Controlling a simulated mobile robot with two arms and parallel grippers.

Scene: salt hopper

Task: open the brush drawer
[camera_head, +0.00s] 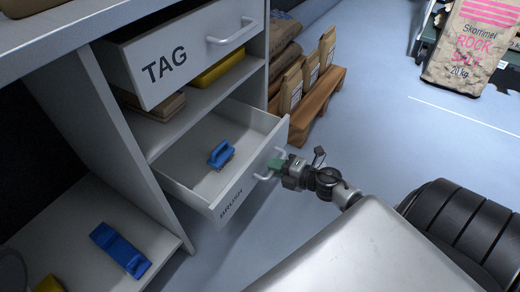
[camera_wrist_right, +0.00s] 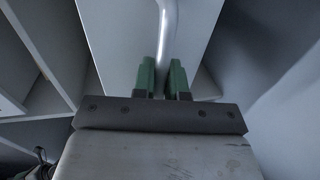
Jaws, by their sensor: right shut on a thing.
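The brush drawer (camera_head: 190,196), labelled BRUSH on its front, stands pulled out of the grey cabinet. A blue brush (camera_head: 221,154) lies inside it. My right gripper (camera_head: 275,165) is at the drawer's front, with its green fingers shut on the drawer handle (camera_head: 280,153). In the right wrist view the pale bar of the handle (camera_wrist_right: 166,40) runs down between the two green fingers (camera_wrist_right: 162,78). My left gripper is not in view.
The TAG drawer (camera_head: 190,58) above is also partly out. A blue object (camera_head: 119,250) lies on the lower surface at left. Paper bags (camera_head: 292,88) stand on a wooden pallet (camera_head: 318,105) behind the drawer. A rock salt sack (camera_head: 468,45) stands at the far right. Blue floor right of the pallet is clear.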

